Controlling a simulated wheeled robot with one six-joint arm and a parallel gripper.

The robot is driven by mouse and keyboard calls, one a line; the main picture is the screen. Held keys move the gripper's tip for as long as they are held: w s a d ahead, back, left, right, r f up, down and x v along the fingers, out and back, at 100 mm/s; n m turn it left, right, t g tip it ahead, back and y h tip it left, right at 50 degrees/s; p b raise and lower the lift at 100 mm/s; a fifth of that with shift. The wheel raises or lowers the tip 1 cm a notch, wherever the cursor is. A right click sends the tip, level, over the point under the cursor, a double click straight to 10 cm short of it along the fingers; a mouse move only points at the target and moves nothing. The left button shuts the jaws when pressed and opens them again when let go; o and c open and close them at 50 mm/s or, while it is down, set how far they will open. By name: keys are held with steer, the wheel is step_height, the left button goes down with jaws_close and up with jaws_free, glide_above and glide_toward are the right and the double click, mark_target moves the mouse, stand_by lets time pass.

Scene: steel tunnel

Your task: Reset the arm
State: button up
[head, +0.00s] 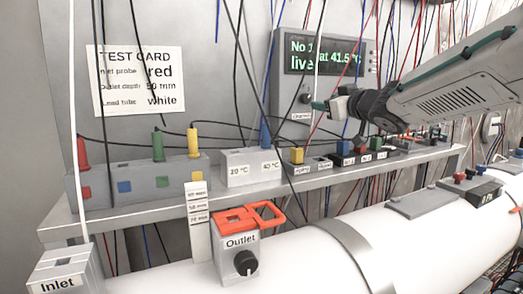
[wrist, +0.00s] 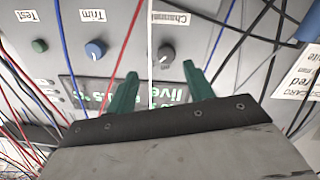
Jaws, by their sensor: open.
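My arm reaches in from the upper right in the head view, and my gripper (head: 322,106) hangs in front of the meter with the green display (head: 325,58). In the wrist view the two green fingers of my gripper (wrist: 160,85) stand wide apart with nothing solid held between them. A thin white lead passes through the gap between them in that view. The meter's panel fills the background there, with a Channel knob (wrist: 166,54), a blue Trim knob (wrist: 95,50) and a green Test button (wrist: 40,45).
A shelf (head: 150,208) carries probe blocks with red, green and yellow probes, a white 20/40 °C block (head: 250,168) and coloured plugs. Below, a white pipe (head: 300,262) has Inlet (head: 62,275) and Outlet (head: 235,258) boxes. Many thin wires hang around my gripper. A test card (head: 138,80) is on the wall.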

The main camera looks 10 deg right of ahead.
steer(key=s+d+f+m+g+h, duration=0.1)
steer(key=s+f+m+g+h, duration=0.1)
steer(key=s+f, duration=0.4)
steer(key=s+d+f+m+g+h, duration=0.2)
steer(key=s+f+g, duration=0.3)
steer(key=s, duration=0.8)
steer(key=s+d+f+m+g+h, duration=0.1)
steer(key=s+f+m+g+h, duration=0.1)
steer(key=s+f, duration=0.7)
steer(key=shift+s+d+f+m+g+h, duration=0.1)
steer(key=shift+s+m+g+h, duration=0.15)
steer(key=shift+g, duration=0.35)
steer(key=shift+s+d+m+g+h, duration=0.15)
steer(key=shift+s+m+g, duration=0.1)
steer(key=shift+g, duration=0.35)
steer(key=s+a+f+g+y, duration=0.1)
steer(key=s+a+f+g, duration=0.1)
steer(key=s, duration=0.4)
steer(key=s+a+f+g+y, duration=0.1)
steer(key=s+a+f+g, duration=0.1)
steer(key=s, duration=0.4)
steer(key=shift+s+a+f+n+g, duration=0.2)
steer(key=shift+f+n+g, duration=0.15)
steer(key=shift+f, duration=0.45)
